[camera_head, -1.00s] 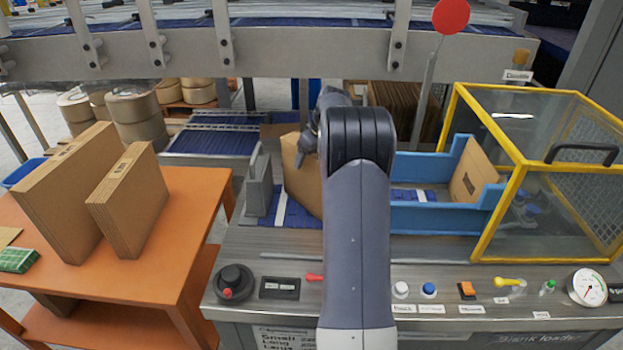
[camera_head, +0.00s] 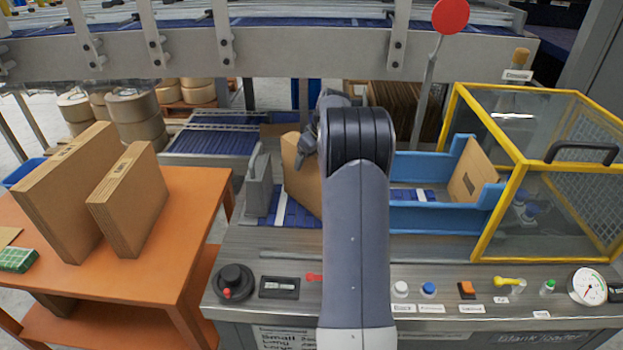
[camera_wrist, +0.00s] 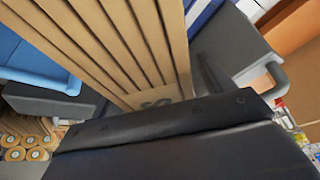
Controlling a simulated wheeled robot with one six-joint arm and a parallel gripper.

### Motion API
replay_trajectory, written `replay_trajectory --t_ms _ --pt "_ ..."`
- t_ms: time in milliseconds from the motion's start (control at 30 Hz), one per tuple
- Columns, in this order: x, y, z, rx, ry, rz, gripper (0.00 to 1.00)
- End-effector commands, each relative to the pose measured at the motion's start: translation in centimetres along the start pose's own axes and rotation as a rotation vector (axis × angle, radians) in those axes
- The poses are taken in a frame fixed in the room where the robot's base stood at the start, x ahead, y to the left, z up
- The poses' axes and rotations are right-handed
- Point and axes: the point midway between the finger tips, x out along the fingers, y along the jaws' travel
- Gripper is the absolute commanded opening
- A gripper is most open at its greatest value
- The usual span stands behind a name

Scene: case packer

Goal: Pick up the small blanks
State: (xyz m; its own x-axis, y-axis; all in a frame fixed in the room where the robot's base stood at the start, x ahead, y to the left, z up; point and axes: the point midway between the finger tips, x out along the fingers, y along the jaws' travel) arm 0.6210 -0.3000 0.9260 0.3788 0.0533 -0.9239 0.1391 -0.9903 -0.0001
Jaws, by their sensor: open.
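A bundle of brown cardboard blanks (camera_head: 302,180) stands in the loader's feed lane, partly hidden behind my arm. In the wrist view a brown stack (camera_wrist: 115,45) fills the upper middle, its edges seen as parallel layers and a dark printed mark near its lower end. My gripper (camera_wrist: 165,125) is open, its black body across the bottom of the wrist view, close to the stack. Its fingertips cannot be made out clearly, and the head view hides most of it behind the arm. Two more bundles stand on the orange table: a larger one (camera_head: 62,190) and a smaller one (camera_head: 128,200).
A grey upright guide (camera_head: 258,182) stands left of the lane bundle. Blue rails (camera_head: 440,218) and a yellow-framed guard (camera_head: 515,190) lie to the right. Knobs and buttons line the front panel (camera_head: 360,268). The orange table (camera_head: 185,215) holds a green box (camera_head: 17,260).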

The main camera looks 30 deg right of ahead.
Motion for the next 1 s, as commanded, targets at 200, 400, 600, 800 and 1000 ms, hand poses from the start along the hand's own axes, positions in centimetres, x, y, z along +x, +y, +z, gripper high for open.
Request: replay_trajectory --t_ms 200,400,600,800,1000 --pt "-0.01 0.00 -0.01 0.000 0.000 0.000 0.61" --pt "-0.02 0.00 -0.01 0.000 0.000 0.000 0.44" --pt "-0.02 0.00 -0.01 0.000 0.000 0.000 0.28" --pt "-0.03 0.00 -0.02 0.000 0.000 0.000 0.12" --pt "-0.13 0.03 -0.09 -0.001 0.002 0.002 0.00"
